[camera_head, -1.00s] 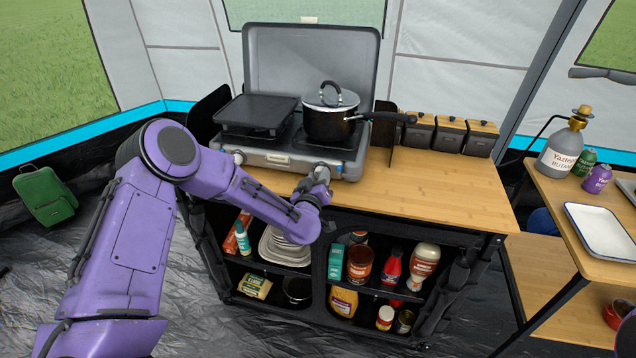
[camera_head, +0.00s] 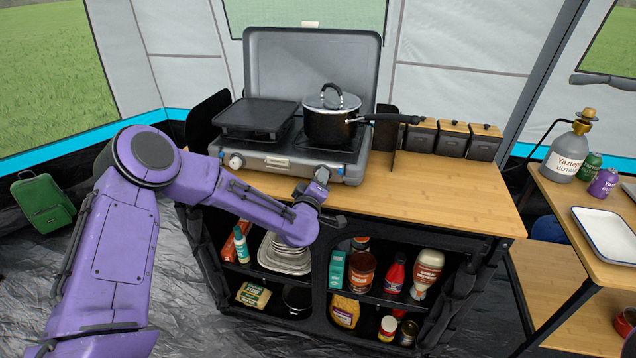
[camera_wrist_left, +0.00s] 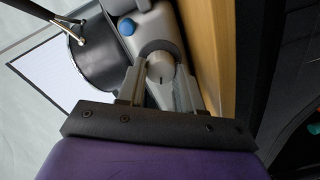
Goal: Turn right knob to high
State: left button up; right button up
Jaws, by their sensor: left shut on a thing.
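The camping stove (camera_head: 290,163) stands on the wooden counter with its lid raised. My left gripper (camera_head: 322,176) is at the right end of the stove's front panel. It hides the right knob in the head view. In the left wrist view, the pale round right knob (camera_wrist_left: 160,68) sits between the two grey fingers of my left gripper (camera_wrist_left: 160,86), which are shut on it. A dark mark shows on the knob's face. Its exact setting cannot be told. The left knob (camera_head: 235,161) is uncovered. My right gripper is not in view.
A lidded black pot (camera_head: 332,118) stands on the right burner, its handle reaching right over the counter. A flat griddle (camera_head: 256,116) covers the left burner. Wooden-lidded boxes (camera_head: 452,138) line the counter's back. The counter (camera_head: 430,190) right of the stove is clear.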

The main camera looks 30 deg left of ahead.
pick_arm(q)
jog(key=o, duration=1)
jog(key=shift+s, duration=0.1)
jog(key=shift+o, duration=0.2)
